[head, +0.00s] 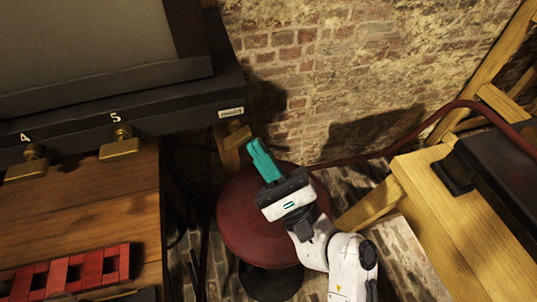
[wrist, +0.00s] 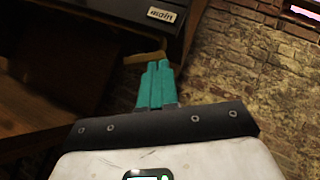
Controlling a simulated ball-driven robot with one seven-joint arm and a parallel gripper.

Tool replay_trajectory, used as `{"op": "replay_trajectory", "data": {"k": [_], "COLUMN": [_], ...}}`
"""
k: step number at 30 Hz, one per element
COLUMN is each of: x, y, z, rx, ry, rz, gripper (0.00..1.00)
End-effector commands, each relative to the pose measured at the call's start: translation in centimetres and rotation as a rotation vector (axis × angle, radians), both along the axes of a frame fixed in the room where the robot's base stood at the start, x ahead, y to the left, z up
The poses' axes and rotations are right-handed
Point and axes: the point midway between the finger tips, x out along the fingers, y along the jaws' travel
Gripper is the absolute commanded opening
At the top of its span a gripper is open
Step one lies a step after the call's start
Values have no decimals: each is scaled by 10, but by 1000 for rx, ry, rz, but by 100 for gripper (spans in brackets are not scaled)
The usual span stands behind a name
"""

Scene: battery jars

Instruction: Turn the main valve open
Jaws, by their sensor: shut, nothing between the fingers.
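The main valve is a brass bar handle (head: 234,138) under a white label reading "main" (head: 231,113), at the right end of the dark panel. The bar sits tilted, its right end higher, in the head view. My gripper (head: 254,143) is shut and empty, with teal fingers pointing up-left, their tips just right of the handle. In the wrist view the brass handle (wrist: 143,57) lies just beyond the fingertips (wrist: 158,64), and the fingers cover part of it. I cannot tell whether they touch.
Valves 5 (head: 120,147) and 4 (head: 27,168) are on the same panel to the left. A round red stool (head: 242,225) stands below my gripper. A wooden bench (head: 440,215) is at right, a red rack (head: 70,273) at lower left. The brick wall is behind.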

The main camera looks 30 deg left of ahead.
Motion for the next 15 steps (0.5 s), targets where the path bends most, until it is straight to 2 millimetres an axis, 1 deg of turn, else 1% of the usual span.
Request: {"op": "replay_trajectory", "data": {"k": [15], "x": [1], "y": [-1], "z": [2], "rx": [-19], "ry": [-23], "rz": [-2], "gripper": [0]}}
